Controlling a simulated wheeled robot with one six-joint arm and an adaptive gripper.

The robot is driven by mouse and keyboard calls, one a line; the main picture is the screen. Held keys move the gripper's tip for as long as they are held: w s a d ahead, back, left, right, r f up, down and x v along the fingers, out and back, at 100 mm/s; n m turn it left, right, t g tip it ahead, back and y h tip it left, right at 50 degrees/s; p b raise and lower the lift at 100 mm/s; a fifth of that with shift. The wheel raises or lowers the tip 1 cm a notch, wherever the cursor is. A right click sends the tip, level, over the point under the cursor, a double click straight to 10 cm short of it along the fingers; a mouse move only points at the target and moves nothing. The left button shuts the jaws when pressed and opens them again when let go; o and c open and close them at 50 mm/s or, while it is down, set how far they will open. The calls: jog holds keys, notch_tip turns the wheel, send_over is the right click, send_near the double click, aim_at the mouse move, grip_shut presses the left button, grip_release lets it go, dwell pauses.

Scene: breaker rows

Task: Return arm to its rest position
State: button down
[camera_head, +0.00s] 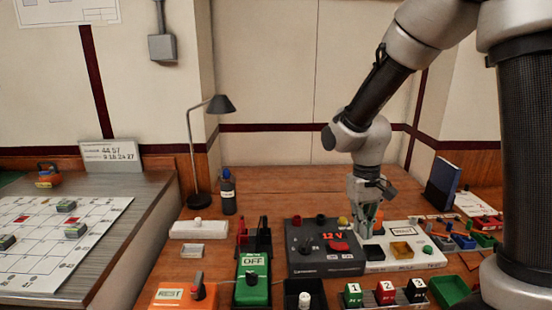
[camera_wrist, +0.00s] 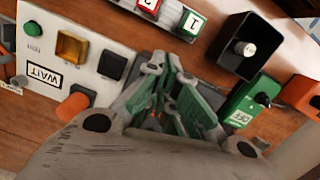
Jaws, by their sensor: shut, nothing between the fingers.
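My gripper (camera_head: 367,230) hangs from the arm, pointing down, between the dark 12 V unit (camera_head: 305,262) and the white WAIT panel (camera_head: 425,262). In the wrist view my gripper (camera_wrist: 168,62) has its fingers together with nothing held. The arm is bent and reaches in from the upper right over the desk. The WAIT panel (camera_wrist: 85,88) also shows in the wrist view, with an amber square, a black square, a green button and an orange knob beside the gripper. I cannot tell whether the fingertips touch anything.
A green OFF box (camera_head: 253,270), an orange box (camera_head: 180,294) and numbered blocks (camera_head: 386,293) stand along the front. A lamp (camera_head: 193,150) and a bottle (camera_head: 228,193) stand at back left, a blue book (camera_head: 442,184) at right. The desk's back middle (camera_head: 290,185) is clear.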

jog(key=s+d+r+m+t, duration=0.1)
jog(key=s+d+r+t, duration=0.2)
jog(key=s+d+r, duration=0.3)
jog(key=s+d+r+m+t, duration=0.1)
jog(key=s+d+r+t, duration=0.2)
jog(key=s+d+r, duration=0.3)
jog(key=shift+s+d+r+y, duration=0.25)
jog(key=shift+s+r, duration=1.45)
jog(key=shift+r, duration=1)
